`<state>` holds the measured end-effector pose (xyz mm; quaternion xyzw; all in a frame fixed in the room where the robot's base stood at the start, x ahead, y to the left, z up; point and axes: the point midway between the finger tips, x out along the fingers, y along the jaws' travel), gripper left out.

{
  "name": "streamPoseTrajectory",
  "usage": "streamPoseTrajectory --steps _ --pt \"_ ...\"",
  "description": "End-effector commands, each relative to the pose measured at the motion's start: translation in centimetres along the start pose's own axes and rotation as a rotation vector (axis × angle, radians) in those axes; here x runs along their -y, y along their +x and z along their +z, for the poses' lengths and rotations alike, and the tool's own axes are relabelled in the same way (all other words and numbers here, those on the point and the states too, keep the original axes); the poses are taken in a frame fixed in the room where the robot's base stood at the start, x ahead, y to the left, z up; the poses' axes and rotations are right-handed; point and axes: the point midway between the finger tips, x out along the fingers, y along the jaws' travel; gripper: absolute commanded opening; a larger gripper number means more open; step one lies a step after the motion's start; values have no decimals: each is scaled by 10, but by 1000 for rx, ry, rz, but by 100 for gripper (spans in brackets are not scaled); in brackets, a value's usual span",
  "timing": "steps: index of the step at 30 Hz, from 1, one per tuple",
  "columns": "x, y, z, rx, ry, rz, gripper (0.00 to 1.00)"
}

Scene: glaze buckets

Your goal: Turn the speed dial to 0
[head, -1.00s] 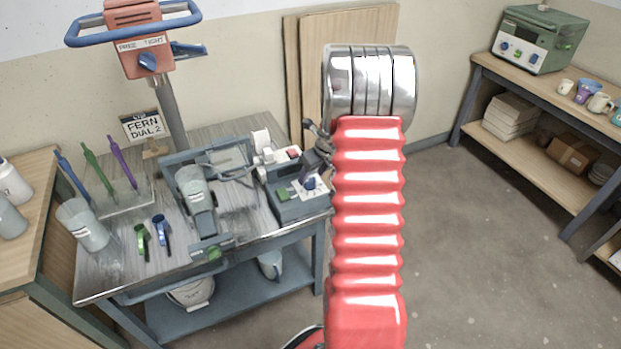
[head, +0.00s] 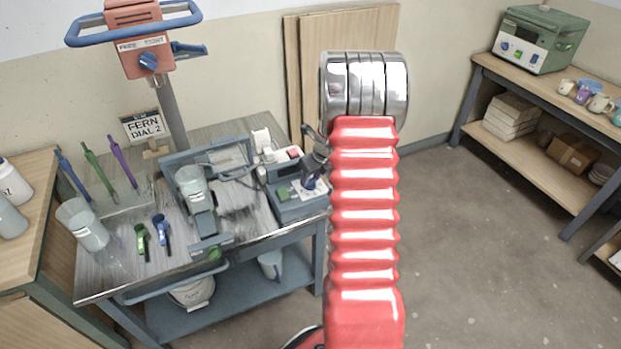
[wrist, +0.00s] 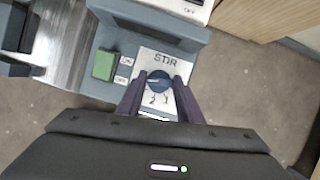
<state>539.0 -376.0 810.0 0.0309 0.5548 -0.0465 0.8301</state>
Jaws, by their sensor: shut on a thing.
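The speed dial is a round blue knob (wrist: 158,79) on a white plate marked STIR, on the grey control box (head: 293,209) at the table's right end. Small numerals show below the knob in the wrist view; its setting is too small to read surely. My gripper (wrist: 158,88) is shut on the knob, with one dark purple finger on each side. In the head view my gripper (head: 315,170) comes down on the box from above, and my red arm covers the area to its right.
A green button (wrist: 104,65) sits left of the dial, beside small labels. A stirrer with a clear cup (head: 190,181) stands left of the box. A sign (head: 143,126) reads FERN DIAL 2. Open floor (head: 480,240) lies at right.

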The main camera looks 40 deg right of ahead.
Motion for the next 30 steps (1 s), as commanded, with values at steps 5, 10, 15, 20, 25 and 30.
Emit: streamPoseTrajectory --steps 5,10,15,20,25,30 --pt "0 0 0 0 0 0 12" --pt "-2 0 0 -1 -3 3 10" --pt "-1 0 0 -1 -22 12 10" --pt "0 0 0 -1 -63 29 10" --pt "1 0 0 -1 -140 61 10" --pt "2 0 0 0 -247 106 10"
